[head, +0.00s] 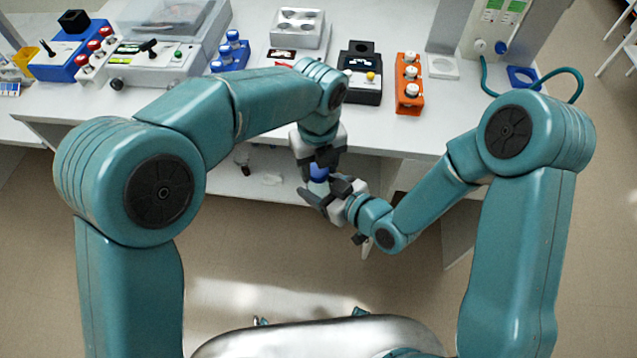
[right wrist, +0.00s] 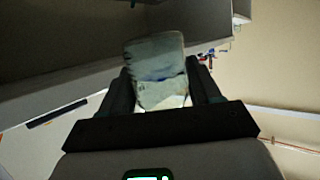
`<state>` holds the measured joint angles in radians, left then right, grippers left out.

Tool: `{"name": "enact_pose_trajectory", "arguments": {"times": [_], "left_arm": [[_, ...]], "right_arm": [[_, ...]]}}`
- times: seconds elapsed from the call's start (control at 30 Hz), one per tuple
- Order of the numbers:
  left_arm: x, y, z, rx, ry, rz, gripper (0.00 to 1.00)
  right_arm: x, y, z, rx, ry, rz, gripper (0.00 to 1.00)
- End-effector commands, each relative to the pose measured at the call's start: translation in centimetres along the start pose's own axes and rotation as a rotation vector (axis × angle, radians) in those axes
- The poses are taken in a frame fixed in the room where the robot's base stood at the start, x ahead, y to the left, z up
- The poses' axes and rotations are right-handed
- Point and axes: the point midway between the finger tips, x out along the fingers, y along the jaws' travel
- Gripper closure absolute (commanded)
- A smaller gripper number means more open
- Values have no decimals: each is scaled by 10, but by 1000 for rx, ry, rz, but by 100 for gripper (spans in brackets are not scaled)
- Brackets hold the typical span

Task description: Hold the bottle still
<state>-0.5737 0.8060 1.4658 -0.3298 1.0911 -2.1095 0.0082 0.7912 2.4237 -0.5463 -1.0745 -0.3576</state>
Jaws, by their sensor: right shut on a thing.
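The bottle's blue cap (head: 319,172) shows in the head view between my two grippers, in front of the bench edge. In the right wrist view the pale, see-through bottle (right wrist: 158,85) stands between the two dark fingers. My right gripper (head: 326,194) is shut on the bottle's body; it also shows in the right wrist view (right wrist: 160,92). My left gripper (head: 321,160) points down from above, right at the blue cap. Its fingers are small and partly hidden, so I cannot tell whether they grip the cap. Most of the bottle's body is hidden in the head view.
The white bench (head: 240,110) holds an orange rack (head: 408,90) with white-capped vials, a black device (head: 361,80), a blue rack (head: 232,52) and a blue box (head: 62,62). A lower shelf (head: 225,178) lies beneath the bench top. The floor (head: 250,250) in front is clear.

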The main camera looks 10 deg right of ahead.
Motion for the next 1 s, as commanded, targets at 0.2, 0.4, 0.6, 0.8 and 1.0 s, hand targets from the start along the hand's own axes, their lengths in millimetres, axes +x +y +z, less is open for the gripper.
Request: {"name": "enact_pose_trajectory", "arguments": {"times": [0.2, 0.4, 0.6, 0.8, 1.0], "left_arm": [[0, 0, 0, -2, 0, -1, 30], [-7, -1, 1, -3, -3, -4, 30], [-35, 0, 1, -4, -3, -3, 30], [-46, 0, 0, -3, -1, -2, 30], [-45, 0, 0, -4, -1, -2, 37]], "right_arm": [[0, 0, 0, -1, 2, 0, 100], [0, 0, -1, -1, 1, -1, 100], [0, 0, 0, -1, 1, -1, 100], [0, 0, 0, -1, 1, -1, 100], [0, 0, 0, -1, 1, -1, 100]]}}
